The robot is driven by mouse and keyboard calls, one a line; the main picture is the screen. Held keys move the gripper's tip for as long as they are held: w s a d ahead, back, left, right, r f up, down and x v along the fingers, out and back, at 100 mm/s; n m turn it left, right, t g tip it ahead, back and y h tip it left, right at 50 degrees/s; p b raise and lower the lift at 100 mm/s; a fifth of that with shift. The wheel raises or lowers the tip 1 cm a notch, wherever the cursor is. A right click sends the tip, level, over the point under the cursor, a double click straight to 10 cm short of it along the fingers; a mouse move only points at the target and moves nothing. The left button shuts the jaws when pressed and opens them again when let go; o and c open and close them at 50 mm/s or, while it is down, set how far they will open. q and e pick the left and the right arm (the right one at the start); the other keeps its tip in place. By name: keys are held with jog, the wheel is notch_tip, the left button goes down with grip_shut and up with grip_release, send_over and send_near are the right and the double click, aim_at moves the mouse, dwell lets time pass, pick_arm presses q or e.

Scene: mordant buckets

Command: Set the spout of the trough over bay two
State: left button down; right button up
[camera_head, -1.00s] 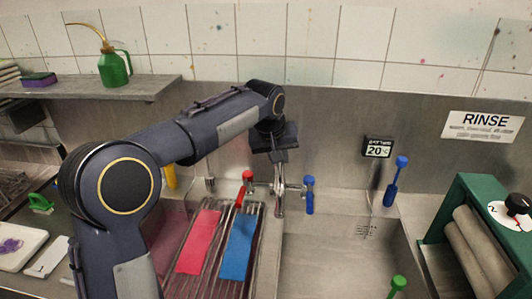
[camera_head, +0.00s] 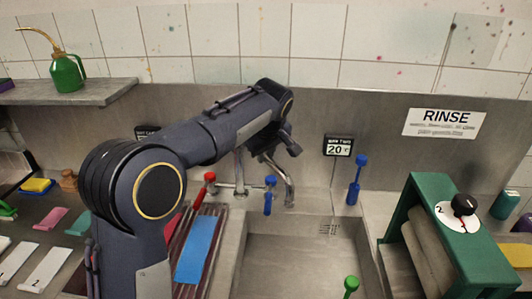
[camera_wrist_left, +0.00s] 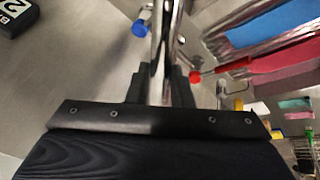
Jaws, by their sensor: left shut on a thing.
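The chrome spout (camera_head: 289,188) curves from the tap body and its mouth hangs to the right of the tap's blue handle (camera_head: 269,183). In the head view the mouth appears near the back left edge of the right-hand basin, bay two (camera_head: 300,262); its exact height over it is hard to tell. A small display (camera_head: 338,146) reading bay two, 20 °C, is on the wall above. My left gripper (camera_head: 285,142) is shut on the spout. The wrist view shows the chrome pipe (camera_wrist_left: 160,60) between its fingers (camera_wrist_left: 162,85). My right gripper is out of view.
A red handle (camera_head: 209,178) stands left of the spout. A blue strip (camera_head: 199,248) lies on the ribbed surface on the left. A green roller frame (camera_head: 462,243) stands right.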

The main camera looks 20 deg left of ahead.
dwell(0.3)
pick_arm(q)
jog(key=c, duration=1.3)
grip_release()
jog(key=v, duration=0.7)
jog(key=shift+r+b, duration=0.35)
jog(key=shift+r, duration=0.05)
jog(key=shift+s, duration=0.15)
